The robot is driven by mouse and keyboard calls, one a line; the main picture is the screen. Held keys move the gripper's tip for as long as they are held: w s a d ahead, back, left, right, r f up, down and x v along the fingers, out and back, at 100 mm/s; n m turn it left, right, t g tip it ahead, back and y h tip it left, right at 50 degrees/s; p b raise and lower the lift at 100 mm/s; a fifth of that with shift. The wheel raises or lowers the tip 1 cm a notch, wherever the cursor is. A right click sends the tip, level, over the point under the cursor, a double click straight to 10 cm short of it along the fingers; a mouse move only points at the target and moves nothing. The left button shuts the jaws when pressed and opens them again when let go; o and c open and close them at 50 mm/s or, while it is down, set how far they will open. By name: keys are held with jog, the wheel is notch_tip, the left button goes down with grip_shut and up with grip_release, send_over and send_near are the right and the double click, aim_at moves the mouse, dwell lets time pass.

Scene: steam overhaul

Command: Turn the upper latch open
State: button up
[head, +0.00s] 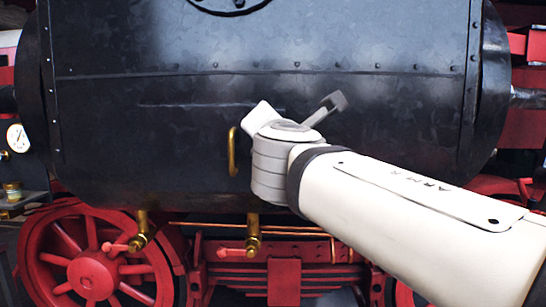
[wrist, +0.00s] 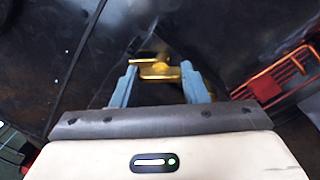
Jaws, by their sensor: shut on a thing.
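In the wrist view, a brass piece that looks like the upper latch (wrist: 160,69) sits between the two blue-grey fingers of my gripper (wrist: 159,76). My gripper is shut on it, in front of a dark metal surface. The latch's full shape and angle are partly hidden by the fingers. In the head view, my wrist and forearm cover the fingers and whatever they hold. A vertical brass handle (head: 232,151) on the black boiler casing shows just left of my wrist; I cannot tell whether it belongs to the latch.
The black riveted boiler casing (head: 130,110) fills the middle of the head view. Two brass cocks (head: 140,232) (head: 253,235) with red handles hang below it. A red spoked wheel (head: 90,265) stands lower left. Red framework (wrist: 270,82) is at the right in the wrist view.

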jog(key=m+h+b, duration=0.1)
jog(key=m+b, duration=0.8)
jog(key=b, duration=0.1)
jog(key=shift+f, duration=0.15)
jog(key=shift+m, duration=0.4)
jog(key=o, duration=1)
jog(key=shift+s+a+f+b, duration=0.15)
jog(key=shift+s+b, duration=0.2)
jog(key=shift+s, duration=1.6)
jog(key=shift+s+f+b, duration=0.1)
jog(key=shift+s+b, duration=0.25)
jog(key=shift+s, duration=1.6)
jog(key=shift+f, duration=0.1)
